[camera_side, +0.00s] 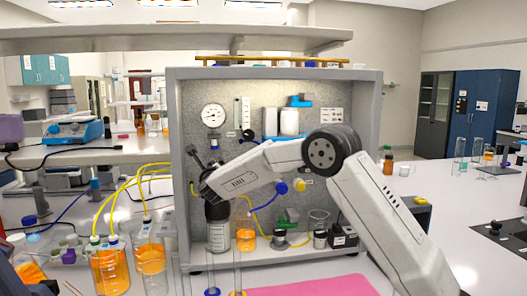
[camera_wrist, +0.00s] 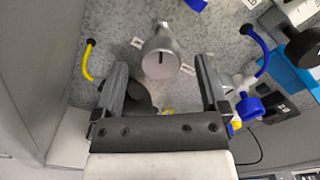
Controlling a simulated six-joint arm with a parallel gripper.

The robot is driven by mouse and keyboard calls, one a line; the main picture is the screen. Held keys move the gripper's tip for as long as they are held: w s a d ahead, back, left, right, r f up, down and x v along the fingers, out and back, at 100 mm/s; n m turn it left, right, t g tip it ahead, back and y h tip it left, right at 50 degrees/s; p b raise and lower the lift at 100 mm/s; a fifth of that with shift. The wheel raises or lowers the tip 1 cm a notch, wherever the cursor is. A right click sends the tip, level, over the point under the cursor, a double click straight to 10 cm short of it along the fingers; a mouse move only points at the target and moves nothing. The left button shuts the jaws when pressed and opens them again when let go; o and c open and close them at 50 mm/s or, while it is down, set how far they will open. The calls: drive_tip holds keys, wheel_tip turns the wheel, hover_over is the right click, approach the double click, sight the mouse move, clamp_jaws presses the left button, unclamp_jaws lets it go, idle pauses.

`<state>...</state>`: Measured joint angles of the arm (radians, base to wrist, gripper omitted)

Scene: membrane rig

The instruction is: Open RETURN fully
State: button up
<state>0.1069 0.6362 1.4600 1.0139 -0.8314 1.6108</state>
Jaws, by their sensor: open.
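A grey round knob (camera_wrist: 160,52) with a dark slot line stands out from the speckled panel in the wrist view. My gripper (camera_wrist: 161,68) is open, with one finger on each side of the knob's place in the picture; I cannot tell whether they touch it. The slot line runs roughly upright in the picture. Small white labels (camera_wrist: 187,69) lie near the knob but are too small to read, so I cannot tell which control is RETURN. In the side view my wrist is at the panel's left, and hides the grey knob.
A blue knob (camera_wrist: 250,107) with a blue hose is right of my gripper; the blue knob also shows in the side view (camera_side: 281,187). A yellow hose (camera_wrist: 88,62) is at left. The rig's frame (camera_side: 174,170) borders the panel.

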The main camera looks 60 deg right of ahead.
drive_tip(key=shift+v, duration=1.85)
drive_tip(key=shift+w+d+m, duration=0.1)
drive_tip(key=shift+d+m, duration=0.05)
drive_tip(key=shift+m, duration=0.75)
drive_tip(key=shift+w+d+m, duration=0.1)
drive_tip(key=shift+m, duration=0.8)
drive_tip(key=shift+w+d, duration=0.1)
drive_tip(key=shift+x, duration=3.75)
drive_tip(key=shift+c, duration=0.3)
clamp_jaws()
